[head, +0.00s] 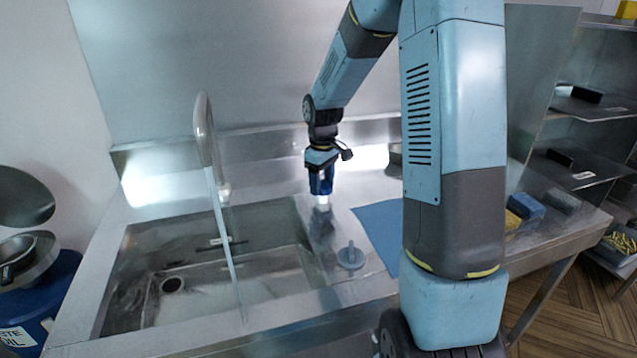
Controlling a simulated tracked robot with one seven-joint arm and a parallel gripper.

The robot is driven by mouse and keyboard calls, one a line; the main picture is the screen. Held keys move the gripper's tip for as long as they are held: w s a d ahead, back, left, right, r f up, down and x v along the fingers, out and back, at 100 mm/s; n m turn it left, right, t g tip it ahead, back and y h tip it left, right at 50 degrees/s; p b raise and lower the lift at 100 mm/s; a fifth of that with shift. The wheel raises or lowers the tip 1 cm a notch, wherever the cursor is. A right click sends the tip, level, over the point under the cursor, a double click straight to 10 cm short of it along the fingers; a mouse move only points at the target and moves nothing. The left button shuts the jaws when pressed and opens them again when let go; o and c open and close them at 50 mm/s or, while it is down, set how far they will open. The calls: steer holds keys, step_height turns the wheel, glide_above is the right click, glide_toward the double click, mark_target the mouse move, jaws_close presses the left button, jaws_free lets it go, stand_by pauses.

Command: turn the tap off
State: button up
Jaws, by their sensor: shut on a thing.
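The grey tap (204,130) stands behind the sink, its spout arching over the basin. A thin stream of water (222,235) runs from it into the sink (262,272). My gripper (322,196) points down over the steel counter to the right of the basin, well to the right of the tap and apart from it. Its jaws are shut on a small pale thing (322,204); I cannot tell what it is. A tap handle is not clear to see.
A grey round plug-like piece (351,257) sits on the counter right of the basin. A blue mat (380,226) lies beside it, partly behind my arm. Blue and yellow sponges (525,207) lie at the right. A blue bin (55,290) stands at the left.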

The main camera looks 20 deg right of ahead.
steer(key=shift+s+d+m, duration=0.1)
steer(key=shift+d+m, duration=0.05)
steer(key=shift+m, duration=1.55)
steer(key=shift+f, duration=0.1)
steer(key=o, duration=1.1)
steer(key=shift+c, duration=0.2)
steer(key=shift+r, duration=0.2)
